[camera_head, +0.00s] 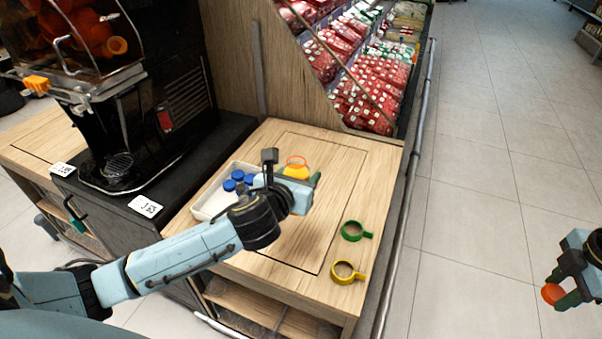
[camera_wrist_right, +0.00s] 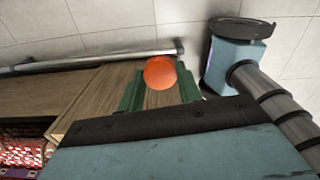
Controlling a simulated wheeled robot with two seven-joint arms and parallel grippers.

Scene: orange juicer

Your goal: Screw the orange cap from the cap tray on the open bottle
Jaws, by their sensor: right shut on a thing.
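The open bottle (camera_head: 297,172), with orange content and an orange rim, shows on the wooden counter just behind my left gripper (camera_head: 308,179). That gripper hides its lower part, and only one green finger shows beside it, so I cannot tell whether the jaws are closed on it. My right gripper (camera_head: 563,298) is at the far right, over the floor and apart from the counter. It is shut on the orange cap (camera_head: 553,293), which also shows between the green fingers in the right wrist view (camera_wrist_right: 160,73). The white cap tray (camera_head: 207,211) holds several blue caps (camera_head: 236,181).
A green ring with a handle (camera_head: 354,231) and a yellow one (camera_head: 347,272) lie on the counter's right side. The black juicer (camera_head: 165,110) stands at the left. A shelf of red packages (camera_head: 375,90) is behind, and a metal rail (camera_head: 412,175) runs along the counter's right edge.

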